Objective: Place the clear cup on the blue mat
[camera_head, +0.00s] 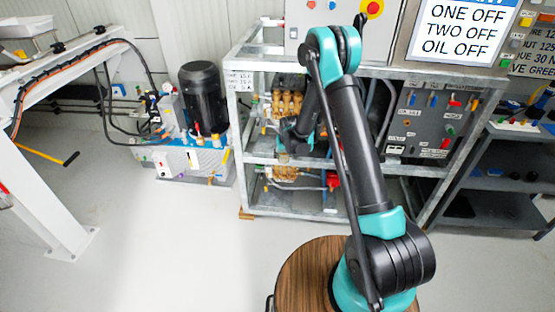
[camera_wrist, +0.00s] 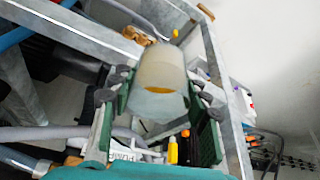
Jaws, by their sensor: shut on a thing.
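The clear cup (camera_wrist: 160,72) is a frosted, see-through cylinder in the middle of the wrist view. My gripper (camera_wrist: 162,96) has its green-padded fingers on both sides of the cup and is shut on it. The cup looks tilted in this view, and its round end faces the camera. In the head view my arm reaches into the metal rack, and its teal wrist part (camera_head: 298,140) shows there. The cup and the fingers cannot be made out in that view. I cannot make out a blue mat in either view.
A metal frame rack (camera_head: 240,120) with shelves and brass pump parts (camera_head: 287,104) surrounds my forearm. A black motor on a blue pump unit (camera_head: 205,160) stands left of it. A round wooden table (camera_head: 300,280) is under my arm's base.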

